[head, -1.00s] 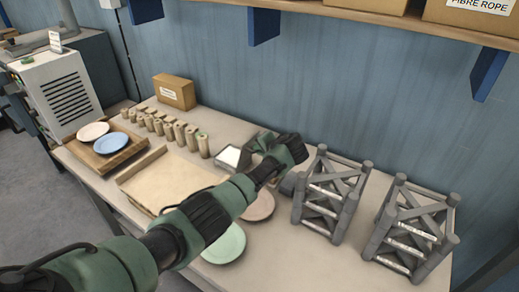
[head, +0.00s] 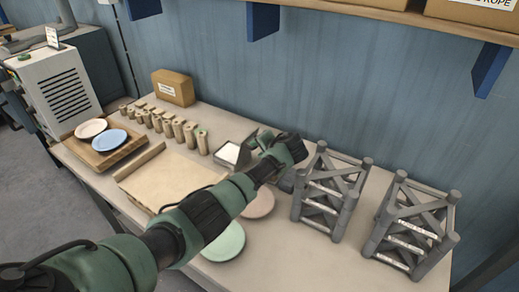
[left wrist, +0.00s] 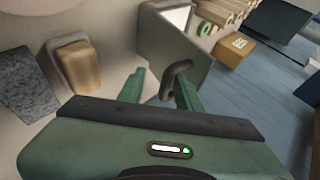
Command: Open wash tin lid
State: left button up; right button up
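The wash tin (head: 229,153) is a grey box with a white inside, on the bench at the back wall side. Its lid (head: 246,148) stands raised at the tin's right side. In the left wrist view the grey lid (left wrist: 170,48) carries a dark hooked handle (left wrist: 174,78). My left gripper (head: 264,143) reaches in at the lid's right. In the left wrist view its two green fingers (left wrist: 158,90) are apart, with the handle showing between them, closer to the right finger; contact cannot be told. My right gripper is not in view.
Two grey metal racks (head: 332,190) stand right of the gripper. A green plate (head: 224,243) and a pink plate (head: 259,204) lie under my left arm. A tan tray (head: 165,180), several small cylinders (head: 178,130) and a cardboard box (head: 174,88) are to the left.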

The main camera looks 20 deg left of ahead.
pick_arm(q)
jog(key=v, duration=0.7)
jog(key=shift+s+d+b, duration=0.15)
jog(key=shift+d+b, duration=0.05)
jog(key=shift+b, duration=0.15)
jog(key=shift+s+r, duration=0.1)
jog(key=shift+r, duration=0.1)
